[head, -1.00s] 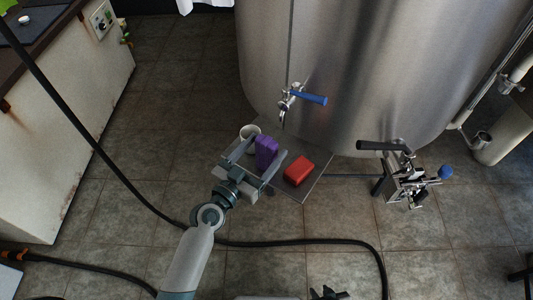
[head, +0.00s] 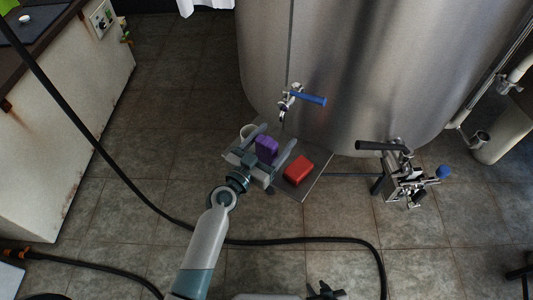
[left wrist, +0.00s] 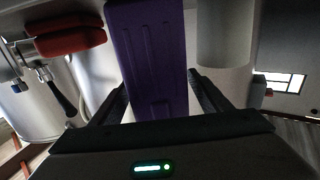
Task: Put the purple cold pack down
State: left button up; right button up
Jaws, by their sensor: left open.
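The purple cold pack (head: 267,146) stands on the grey plate (head: 312,178) in front of the steel tank. My left gripper (head: 275,137) is open, with one finger on each side of the pack. In the left wrist view the pack (left wrist: 148,55) rises between the two fingers (left wrist: 158,98), with a gap visible on both sides. The pack's lower part is hidden behind the gripper body in the head view. My right gripper (head: 326,291) shows only partly at the bottom edge, and its jaw state is unclear.
A red block (head: 299,169) lies on the plate just right of the left gripper. A white cup (head: 248,131) stands behind its left finger. A black hose (head: 300,240) crosses the floor.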

pick_arm(q)
jog(key=c, duration=1.4)
jog(key=shift+r, duration=0.2)
jog(key=shift+c, duration=0.2)
